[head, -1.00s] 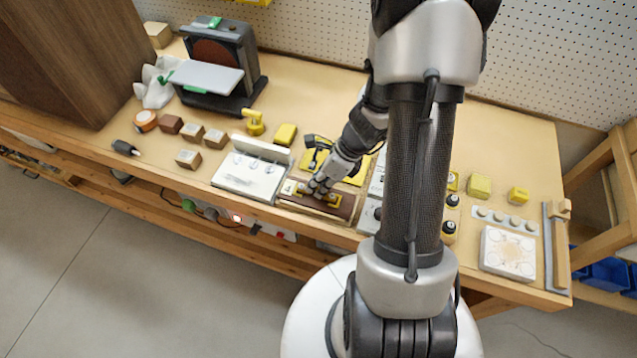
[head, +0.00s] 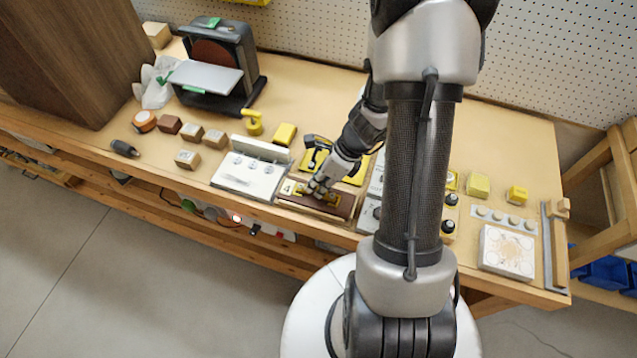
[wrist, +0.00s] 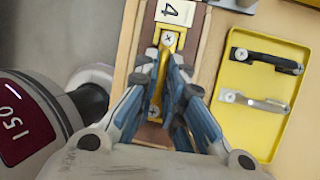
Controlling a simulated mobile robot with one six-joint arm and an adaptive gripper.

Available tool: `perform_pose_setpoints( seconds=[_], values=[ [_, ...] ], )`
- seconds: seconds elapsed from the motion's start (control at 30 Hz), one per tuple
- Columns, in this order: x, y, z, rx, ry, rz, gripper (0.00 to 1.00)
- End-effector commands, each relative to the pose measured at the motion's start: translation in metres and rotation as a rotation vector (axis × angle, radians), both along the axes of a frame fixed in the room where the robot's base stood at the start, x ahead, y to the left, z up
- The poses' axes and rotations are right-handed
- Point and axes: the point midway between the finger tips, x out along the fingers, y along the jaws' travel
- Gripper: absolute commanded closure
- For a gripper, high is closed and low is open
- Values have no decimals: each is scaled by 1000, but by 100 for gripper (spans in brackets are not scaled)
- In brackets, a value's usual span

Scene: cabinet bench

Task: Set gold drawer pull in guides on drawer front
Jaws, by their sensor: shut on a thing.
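The gold drawer pull (wrist: 161,75) is between the fingers of my gripper (wrist: 171,72) in the wrist view, over yellow guides with screws. The guides (wrist: 169,39) sit on the brown drawer front (wrist: 196,30), beside a label reading 4. In the head view my gripper (head: 318,187) is down at the drawer front (head: 338,205) near the bench's front edge. The gripper is shut on the pull. The fingers hide part of the pull, and I cannot tell whether it is fully seated in the guides.
A yellow tray (wrist: 243,115) with a black pull and a silver pull lies right of the drawer front in the wrist view. A white board with hooks (head: 246,177) stands to the left in the head view. A sander (head: 222,62) stands at the back left.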

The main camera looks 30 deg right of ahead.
Motion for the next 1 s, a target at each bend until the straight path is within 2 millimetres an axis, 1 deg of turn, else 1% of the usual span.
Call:
perform_pose_setpoints(
  seconds=[0.47, 0.6, 0.63, 0.9, 1.0],
  values=[
    [0, 0, -9, 0, 0, 0, 100],
    [0, 0, -9, 0, 0, 0, 100],
    [0, 0, -9, 0, 0, 0, 90],
    [0, 0, -9, 0, 0, 0, 72],
    [0, 0, -9, 0, 0, 0, 67]
  ],
)
